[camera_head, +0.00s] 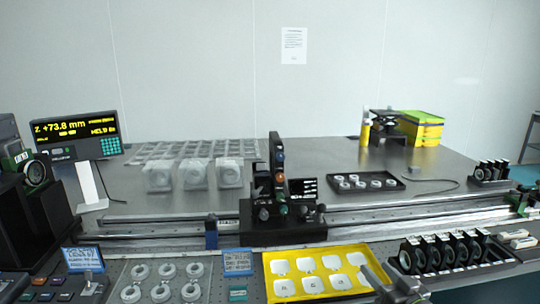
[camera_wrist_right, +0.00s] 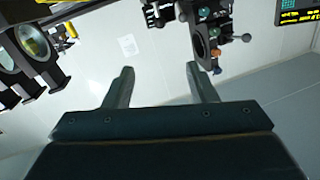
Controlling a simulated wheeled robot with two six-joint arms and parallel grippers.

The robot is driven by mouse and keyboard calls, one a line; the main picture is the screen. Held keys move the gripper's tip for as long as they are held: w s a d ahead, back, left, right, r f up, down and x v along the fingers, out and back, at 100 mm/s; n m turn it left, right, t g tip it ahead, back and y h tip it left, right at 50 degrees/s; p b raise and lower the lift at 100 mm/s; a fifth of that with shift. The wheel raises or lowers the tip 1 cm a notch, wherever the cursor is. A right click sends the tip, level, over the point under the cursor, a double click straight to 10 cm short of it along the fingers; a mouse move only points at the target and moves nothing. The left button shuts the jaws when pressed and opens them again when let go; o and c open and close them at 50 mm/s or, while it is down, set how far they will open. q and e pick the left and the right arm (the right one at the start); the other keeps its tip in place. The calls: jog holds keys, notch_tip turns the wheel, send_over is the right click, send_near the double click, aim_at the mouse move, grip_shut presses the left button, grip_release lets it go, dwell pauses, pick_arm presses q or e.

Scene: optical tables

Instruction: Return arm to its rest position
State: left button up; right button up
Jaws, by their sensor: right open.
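My right gripper (camera_head: 392,284) shows at the bottom edge of the head view, to the right of centre. Its grey fingers are in front of the right end of the yellow tray (camera_head: 268,290). In the right wrist view the two fingers of the right gripper (camera_wrist_right: 158,72) stand wide apart with nothing between them. Most of the right arm is outside the head view. My left gripper does not show in either view.
A black carriage with a post (camera_head: 278,185) stands on the long rail (camera_head: 390,219). A rack of round lenses (camera_head: 440,252) is close to the right of my right gripper. White rings (camera_head: 161,271) lie at front left. A display (camera_head: 76,134) stands at far left.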

jog(key=s+a+f+g+h, duration=0.1)
jog(key=s+f+g+h, duration=0.2)
jog(key=s+f+g, duration=0.8)
jog(key=s+d+f+m+g+h, duration=0.1)
jog(key=s+d+f+h, duration=0.1)
jog(key=s, duration=0.7)
jog(key=s+d+f+g+h, duration=0.1)
jog(key=s+f, duration=0.1)
jog(key=s, duration=0.7)
jog(key=s+d+f+m+g+h, duration=0.1)
jog(key=s+d+f+h, duration=0.1)
jog(key=s, duration=0.8)
notch_tip(320, 180, down, 22)
jog(key=w+d+f+y+p, duration=0.1)
pick_arm(q)
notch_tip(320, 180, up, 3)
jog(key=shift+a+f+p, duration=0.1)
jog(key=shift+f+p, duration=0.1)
jog(key=shift+p, duration=0.6)
pick_arm(e)
jog(key=s+a+f+g, duration=0.1)
jog(key=s+f+g, duration=0.1)
jog(key=s+f, duration=1.3)
